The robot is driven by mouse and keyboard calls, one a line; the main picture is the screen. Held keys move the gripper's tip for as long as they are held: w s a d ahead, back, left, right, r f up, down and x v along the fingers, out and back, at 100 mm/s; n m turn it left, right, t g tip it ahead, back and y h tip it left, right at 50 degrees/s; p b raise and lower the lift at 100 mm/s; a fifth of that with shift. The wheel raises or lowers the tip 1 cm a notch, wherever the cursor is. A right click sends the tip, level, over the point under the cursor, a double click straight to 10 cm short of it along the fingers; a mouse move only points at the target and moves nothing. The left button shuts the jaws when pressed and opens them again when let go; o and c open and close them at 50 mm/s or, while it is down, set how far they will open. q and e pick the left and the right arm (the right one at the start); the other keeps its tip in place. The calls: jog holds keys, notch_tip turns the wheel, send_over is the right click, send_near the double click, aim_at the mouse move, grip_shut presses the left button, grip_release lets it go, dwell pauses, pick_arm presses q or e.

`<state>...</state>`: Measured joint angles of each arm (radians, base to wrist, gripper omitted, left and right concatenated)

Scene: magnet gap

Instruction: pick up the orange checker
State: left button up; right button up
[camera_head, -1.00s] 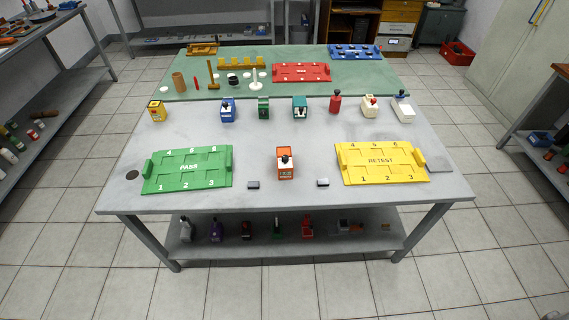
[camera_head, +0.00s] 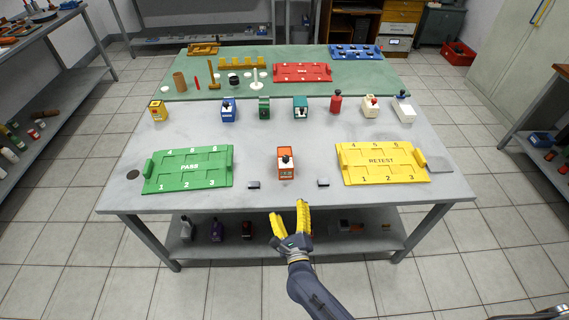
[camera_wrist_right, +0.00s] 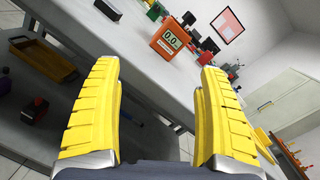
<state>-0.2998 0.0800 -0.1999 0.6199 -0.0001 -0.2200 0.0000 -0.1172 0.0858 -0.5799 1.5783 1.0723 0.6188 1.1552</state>
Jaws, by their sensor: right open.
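The orange checker (camera_head: 286,163) is a small upright box with a black knob on top. It stands on the grey table between the green and yellow trays. It also shows in the right wrist view (camera_wrist_right: 168,40), with a display reading about 0.0. My right gripper (camera_head: 289,209) has yellow fingers, is open and empty, and is in front of the table's front edge, short of the checker. In the right wrist view its fingers (camera_wrist_right: 158,75) are spread, with the checker beyond them. My left gripper is not in view.
Two small dark blocks, one at left (camera_head: 253,185) and one at right (camera_head: 323,182), lie near the checker. The green PASS tray (camera_head: 188,185) and yellow RETEST tray (camera_head: 382,178) flank it. A row of other coloured devices stands behind. The table's front edge (camera_head: 230,206) is close to my gripper.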

aim_at(285, 172)
jog(key=r+m, duration=0.3)
jog(key=shift+w+a+r+h, duration=0.1)
jog(key=shift+w+a+h, duration=0.1)
jog(key=shift+h, duration=0.1)
jog(key=shift+w+d+m, duration=0.1)
jog(key=shift+w+m, duration=0.05)
jog(key=shift+m, duration=0.65)
jog(key=m, duration=0.2)
jog(key=m+h, duration=0.1)
jog(key=shift+w+r, duration=0.25)
jog(key=shift+w, duration=0.05)
jog(key=shift+m+g, duration=0.3)
jog(key=shift+m, duration=0.1)
jog(key=w, duration=1.2)
jog(key=shift+w+d, duration=0.1)
jog(key=shift+w+d+r, duration=0.1)
jog(key=shift+w+r, duration=0.05)
jog(key=shift+w, duration=1.2)
jog(key=shift+w+d+r, duration=0.1)
jog(key=shift+w, duration=1.2)
jog(key=shift+c, duration=0.2)
jog(key=c, duration=1.4)
